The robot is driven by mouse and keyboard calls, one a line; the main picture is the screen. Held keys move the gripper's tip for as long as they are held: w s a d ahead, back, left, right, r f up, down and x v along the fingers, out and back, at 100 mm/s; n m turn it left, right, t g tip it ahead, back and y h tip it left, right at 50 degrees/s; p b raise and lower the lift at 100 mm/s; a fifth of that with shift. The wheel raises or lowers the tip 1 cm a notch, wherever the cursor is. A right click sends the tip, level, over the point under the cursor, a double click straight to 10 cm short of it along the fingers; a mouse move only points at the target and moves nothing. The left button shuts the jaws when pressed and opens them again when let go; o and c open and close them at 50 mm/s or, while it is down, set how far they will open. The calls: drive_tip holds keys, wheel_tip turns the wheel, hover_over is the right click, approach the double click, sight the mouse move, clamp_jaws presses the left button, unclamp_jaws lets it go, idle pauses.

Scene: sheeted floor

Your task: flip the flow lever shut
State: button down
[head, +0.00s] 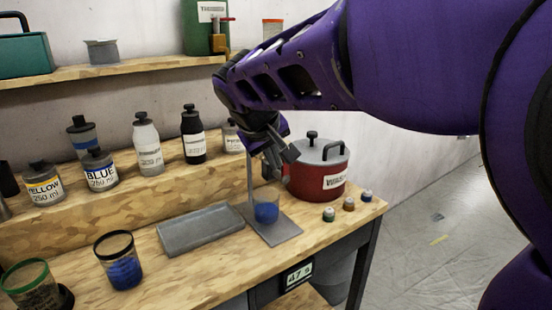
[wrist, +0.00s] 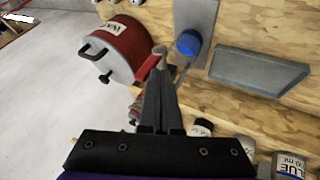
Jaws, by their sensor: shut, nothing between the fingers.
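A red lever (wrist: 148,68) shows in the wrist view just at my fingertips, slanting down-left from a small grey fitting (wrist: 160,50). I cannot tell whether the fingers touch it. In the head view my gripper hides that spot, above the stand plate (head: 284,230) and its thin upright rod (head: 250,178). A beaker of blue liquid (head: 266,212) stands on the plate; it also shows in the wrist view (wrist: 188,43). My gripper (head: 280,155) is shut and empty; its fingers point away from me in the wrist view (wrist: 159,80).
A red pot (head: 318,180) stands close right of my gripper. A grey tray (head: 200,230) lies left of the plate. Several bottles (head: 148,145) line the raised ledge. A green container's tap with a red handle (head: 227,19) is on the upper shelf. Small capped vials (head: 348,204) stand near the right edge.

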idle(0.3)
drive_tip(key=shift+w+d+r+y+p, duration=0.2)
drive_tip(key=shift+y+p, duration=0.1)
drive_tip(key=shift+p, duration=0.5)
